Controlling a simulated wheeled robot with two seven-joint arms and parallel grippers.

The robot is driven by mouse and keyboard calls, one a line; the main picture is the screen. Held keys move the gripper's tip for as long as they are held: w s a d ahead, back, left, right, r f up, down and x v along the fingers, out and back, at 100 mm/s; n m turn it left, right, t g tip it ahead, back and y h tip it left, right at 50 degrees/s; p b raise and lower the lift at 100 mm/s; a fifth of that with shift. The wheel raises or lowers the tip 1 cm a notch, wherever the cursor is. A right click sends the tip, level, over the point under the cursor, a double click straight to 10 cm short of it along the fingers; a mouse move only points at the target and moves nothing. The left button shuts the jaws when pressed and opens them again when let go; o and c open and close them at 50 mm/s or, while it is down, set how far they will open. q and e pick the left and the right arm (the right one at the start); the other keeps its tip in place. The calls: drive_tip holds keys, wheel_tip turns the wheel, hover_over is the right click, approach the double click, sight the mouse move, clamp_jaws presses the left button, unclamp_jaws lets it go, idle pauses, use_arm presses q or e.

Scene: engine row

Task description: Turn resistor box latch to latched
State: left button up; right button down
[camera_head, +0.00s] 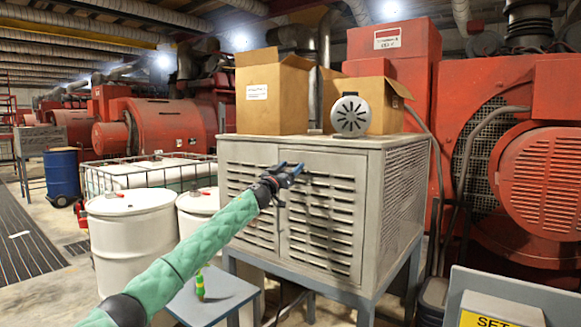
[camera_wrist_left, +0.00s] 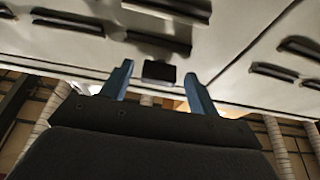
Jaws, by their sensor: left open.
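The resistor box (camera_head: 271,213) is a grey louvred metal cabinet on legs, in the middle of the head view. My left gripper (camera_head: 292,170) is at its front face, near the seam between the two louvred doors. In the left wrist view the gripper (camera_wrist_left: 159,73) is open, with its two blue fingers apart. A small dark block, apparently the latch (camera_wrist_left: 158,71), shows between the fingertips against the pale panel. I cannot tell whether the fingers touch it. In the head view the gripper hides the latch area. My right gripper is not in view.
Cardboard boxes (camera_head: 268,92) and a round grey vented item (camera_head: 350,115) sit on top of the cabinet. White drums (camera_head: 133,243) stand to the left. A small table (camera_head: 215,297) holds a green-and-yellow item (camera_head: 200,285) below my arm. Red machinery (camera_head: 545,180) is at right.

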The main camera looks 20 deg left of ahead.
use_arm(q)
drive_tip(key=shift+w+d, duration=0.1)
drive_tip(key=shift+w, duration=0.05)
drive_tip(key=c, duration=1)
